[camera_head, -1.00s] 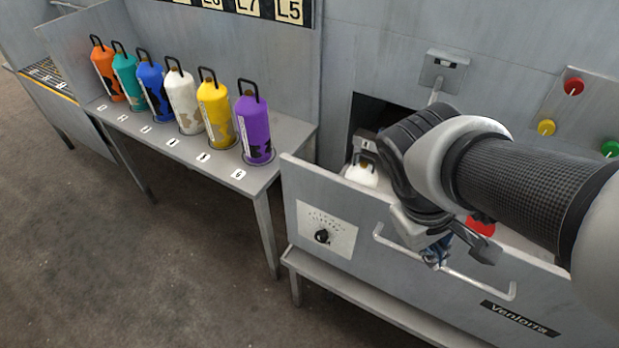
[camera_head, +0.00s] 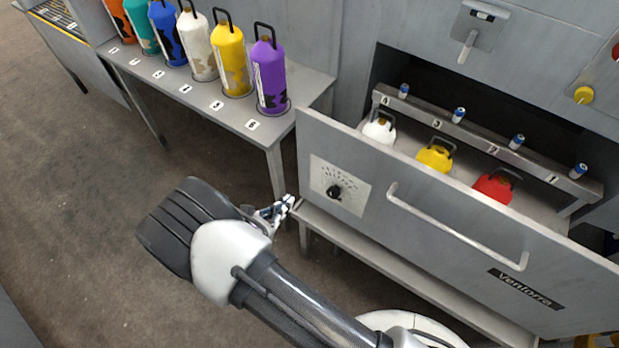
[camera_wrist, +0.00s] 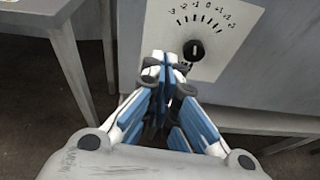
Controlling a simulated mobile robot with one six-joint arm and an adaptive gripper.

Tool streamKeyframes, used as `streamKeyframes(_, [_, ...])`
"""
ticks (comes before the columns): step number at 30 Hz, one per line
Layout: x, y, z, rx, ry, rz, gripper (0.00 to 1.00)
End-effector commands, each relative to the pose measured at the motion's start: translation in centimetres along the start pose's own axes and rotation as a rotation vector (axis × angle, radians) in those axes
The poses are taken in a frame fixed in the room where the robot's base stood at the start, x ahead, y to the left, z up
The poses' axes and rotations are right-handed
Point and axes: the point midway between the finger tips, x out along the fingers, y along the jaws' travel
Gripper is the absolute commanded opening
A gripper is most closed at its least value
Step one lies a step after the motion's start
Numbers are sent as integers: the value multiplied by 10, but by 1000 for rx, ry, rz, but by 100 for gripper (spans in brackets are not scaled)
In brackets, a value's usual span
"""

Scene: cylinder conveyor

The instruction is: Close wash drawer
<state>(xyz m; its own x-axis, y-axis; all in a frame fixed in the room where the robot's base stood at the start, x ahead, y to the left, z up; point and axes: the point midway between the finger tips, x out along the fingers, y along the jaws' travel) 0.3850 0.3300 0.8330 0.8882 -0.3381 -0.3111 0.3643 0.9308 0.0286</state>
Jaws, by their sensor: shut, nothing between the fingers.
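The wash drawer (camera_head: 440,262) is pulled out from the machine, its grey front standing well clear of the dark opening. A bar handle (camera_head: 455,232) runs across its front, and a dial (camera_head: 334,192) sits at its left. Inside the drawer are a white cylinder (camera_head: 379,130), a yellow cylinder (camera_head: 434,158) and a red cylinder (camera_head: 493,187). My gripper (camera_head: 287,205) is shut and empty, low and left of the drawer front. In the wrist view my gripper (camera_wrist: 165,62) points toward the dial (camera_wrist: 193,50); I cannot tell whether it touches the front.
A side table (camera_head: 215,110) at the left bears several coloured cylinders, with purple (camera_head: 269,80) nearest the drawer. A ledge (camera_head: 400,270) runs below the drawer. A lever switch (camera_head: 467,45) is above the opening. The floor at the left is free.

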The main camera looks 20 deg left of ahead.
Motion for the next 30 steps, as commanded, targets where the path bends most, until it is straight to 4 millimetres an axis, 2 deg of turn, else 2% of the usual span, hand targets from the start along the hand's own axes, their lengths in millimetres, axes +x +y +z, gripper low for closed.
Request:
streamKeyframes(1, [-3,2,-10,-24,-7,25,0])
streamKeyframes(3, [-3,4,-16,-42,-11,43,0])
streamKeyframes(7, [7,5,-19,-48,-13,48,0])
streamKeyframes(21, [102,9,-18,-43,-12,44,0])
streamKeyframes(27, [126,11,-8,-44,-11,45,0])
streamKeyframes(30, [131,12,-6,-45,-11,48,0])
